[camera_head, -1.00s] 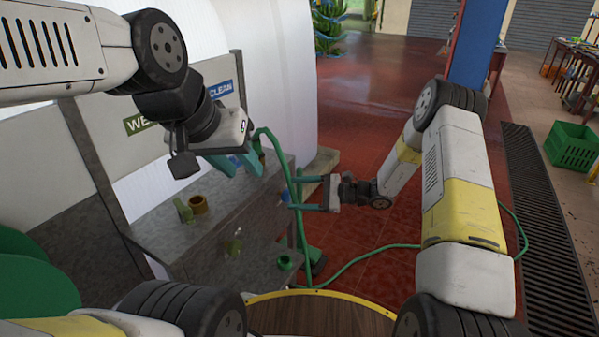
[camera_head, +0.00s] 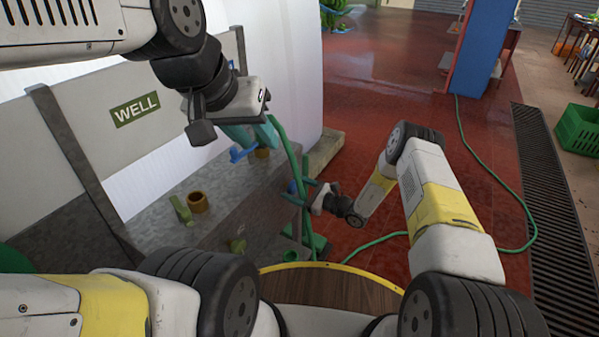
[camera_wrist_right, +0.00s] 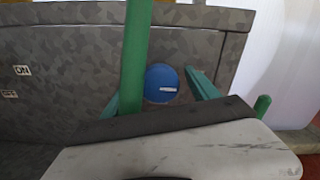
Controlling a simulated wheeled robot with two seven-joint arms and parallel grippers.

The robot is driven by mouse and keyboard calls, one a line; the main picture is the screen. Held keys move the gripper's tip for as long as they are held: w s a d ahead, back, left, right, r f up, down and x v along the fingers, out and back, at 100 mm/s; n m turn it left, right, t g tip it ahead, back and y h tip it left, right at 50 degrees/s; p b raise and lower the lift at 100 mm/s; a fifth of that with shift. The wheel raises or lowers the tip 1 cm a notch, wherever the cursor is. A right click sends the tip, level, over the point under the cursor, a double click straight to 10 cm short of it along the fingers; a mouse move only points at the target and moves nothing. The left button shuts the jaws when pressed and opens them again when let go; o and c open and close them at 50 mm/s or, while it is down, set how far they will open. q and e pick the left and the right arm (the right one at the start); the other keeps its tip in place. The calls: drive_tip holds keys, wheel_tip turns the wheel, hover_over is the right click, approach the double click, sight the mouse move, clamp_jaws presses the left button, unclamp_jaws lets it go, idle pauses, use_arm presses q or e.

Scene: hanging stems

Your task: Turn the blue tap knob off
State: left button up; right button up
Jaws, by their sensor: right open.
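The round blue tap knob (camera_wrist_right: 161,84) is on the grey patterned panel in the right wrist view, with a short white mark lying nearly level on it. It also shows small and partly covered in the head view (camera_head: 291,187). My right gripper (camera_head: 309,189) is open at the knob. In the wrist view its right finger (camera_wrist_right: 203,84) is just right of the knob, and the left finger is partly behind a green hose (camera_wrist_right: 136,50). My left gripper (camera_head: 252,137) is higher, over the grey bench near the hose's upper end; its grip is unclear.
The grey bench (camera_head: 162,240) carries a brown pot (camera_head: 198,202) and a green object (camera_head: 181,209). A small blue fitting (camera_head: 242,153) sits below my left gripper. The hose trails over the red floor (camera_head: 400,90).

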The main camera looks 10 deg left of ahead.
drive_tip(key=shift+w+a, duration=0.15)
drive_tip(key=shift+a, duration=0.15)
drive_tip(key=c, duration=1.4)
drive_tip(key=shift+o, duration=0.2)
